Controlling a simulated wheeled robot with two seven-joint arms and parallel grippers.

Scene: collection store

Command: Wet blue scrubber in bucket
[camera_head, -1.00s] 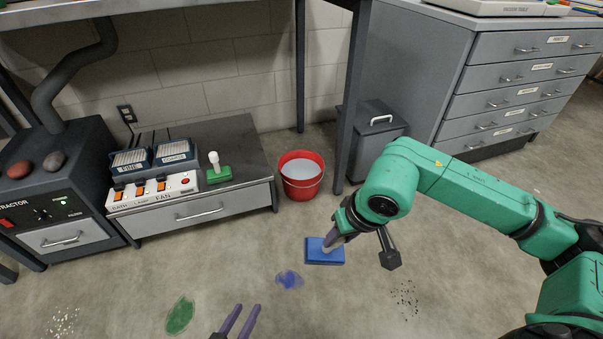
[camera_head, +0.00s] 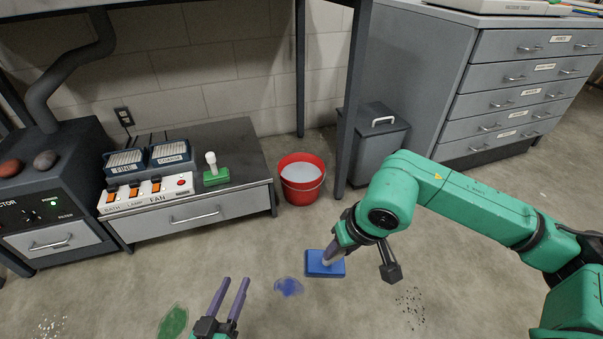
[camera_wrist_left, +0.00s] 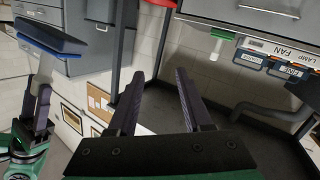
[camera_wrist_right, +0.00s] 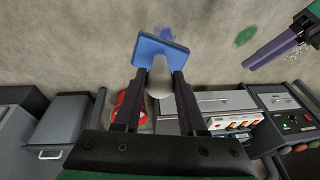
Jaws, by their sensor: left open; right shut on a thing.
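The blue scrubber (camera_head: 325,264) is a flat blue block with a pale handle. My right gripper (camera_head: 334,252) is shut on the handle, which shows between the fingers in the right wrist view (camera_wrist_right: 158,85). The block also shows in the left wrist view (camera_wrist_left: 50,38). It looks held above the floor, though its exact height is hard to tell. The red bucket (camera_head: 301,184), holding pale liquid, stands on the floor beyond the scrubber, a little to its left, apart from it. My left gripper (camera_head: 232,283) is open and empty, low over the floor left of the scrubber.
A blue spill (camera_head: 289,287) and a green spill (camera_head: 173,322) lie on the floor. A green scrubber (camera_head: 215,175) stands on the low cabinet beside a switch panel (camera_head: 146,194). A table leg (camera_head: 346,150) and a grey bin (camera_head: 380,150) are right of the bucket.

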